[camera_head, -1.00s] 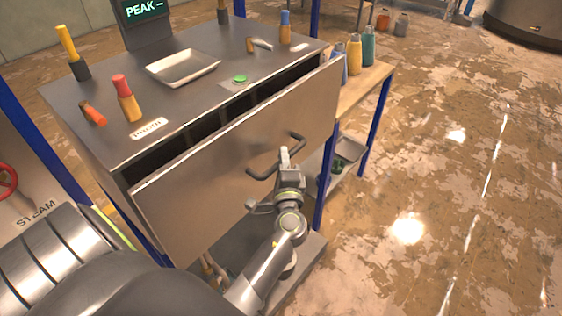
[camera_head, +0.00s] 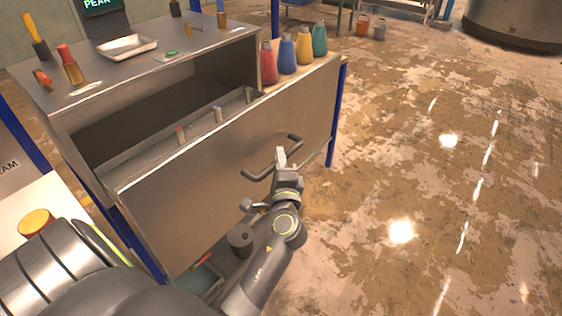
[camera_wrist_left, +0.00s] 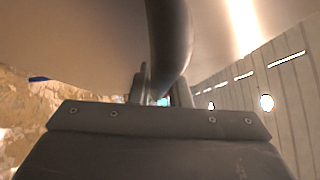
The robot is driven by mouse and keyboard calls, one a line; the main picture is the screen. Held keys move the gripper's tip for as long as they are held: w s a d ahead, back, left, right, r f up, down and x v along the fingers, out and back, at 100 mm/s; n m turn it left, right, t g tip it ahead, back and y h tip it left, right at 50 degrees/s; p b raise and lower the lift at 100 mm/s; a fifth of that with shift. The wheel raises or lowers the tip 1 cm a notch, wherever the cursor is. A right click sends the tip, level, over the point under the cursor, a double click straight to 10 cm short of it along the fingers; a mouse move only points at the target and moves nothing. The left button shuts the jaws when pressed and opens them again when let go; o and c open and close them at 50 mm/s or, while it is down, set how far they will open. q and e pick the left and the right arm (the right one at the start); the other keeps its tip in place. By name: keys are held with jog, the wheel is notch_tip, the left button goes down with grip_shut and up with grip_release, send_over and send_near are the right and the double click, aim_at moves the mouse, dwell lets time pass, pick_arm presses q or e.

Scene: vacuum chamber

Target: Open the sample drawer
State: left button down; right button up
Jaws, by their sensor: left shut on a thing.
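The sample drawer (camera_head: 225,185) is a wide metal drawer pulled well out of the metal cabinet (camera_head: 62,100). A dark bar handle (camera_head: 259,176) sits on the drawer front. My left gripper (camera_head: 281,157) is shut on the handle. In the left wrist view the handle (camera_wrist_left: 170,45) passes between the fingers, which are partly hidden. My right gripper does not show.
Coloured bottles (camera_head: 288,52) stand on a wooden side table at the right. A lower shelf with containers (camera_head: 240,238) lies under the drawer. The floor to the right is clear.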

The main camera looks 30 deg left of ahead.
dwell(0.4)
pick_arm(q)
jog(key=c, duration=1.4)
grip_release()
jog(key=shift+o, duration=0.2)
